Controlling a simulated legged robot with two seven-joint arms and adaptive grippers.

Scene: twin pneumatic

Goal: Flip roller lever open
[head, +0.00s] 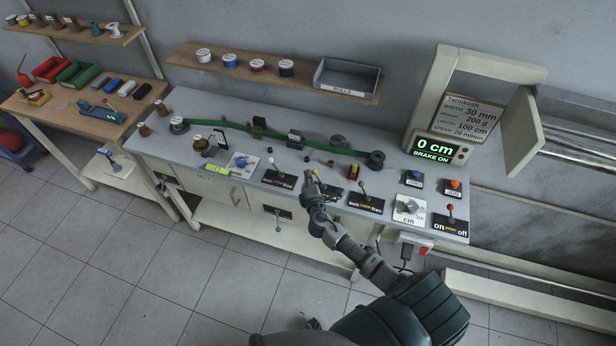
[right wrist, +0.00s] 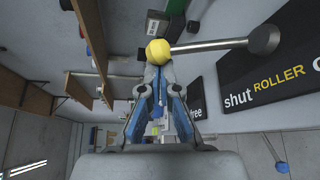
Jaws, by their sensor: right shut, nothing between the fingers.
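The roller lever has a yellow ball knob (right wrist: 158,51) on a thin metal rod, which runs right to a grey pivot in the right wrist view. Beside it is a black plate reading "shut ROLLER" (right wrist: 265,75), with the open end cut off. My right gripper (right wrist: 157,72) is shut and empty, its fingertips right at the knob; I cannot tell whether they touch it. In the head view my right gripper (head: 313,184) is over the front of the bench and hides most of the roller plate. My left gripper is in neither view.
A green belt (head: 240,128) runs along the bench (head: 190,105) behind. The display (head: 437,149) reads 0 cm, BRAKE ON.

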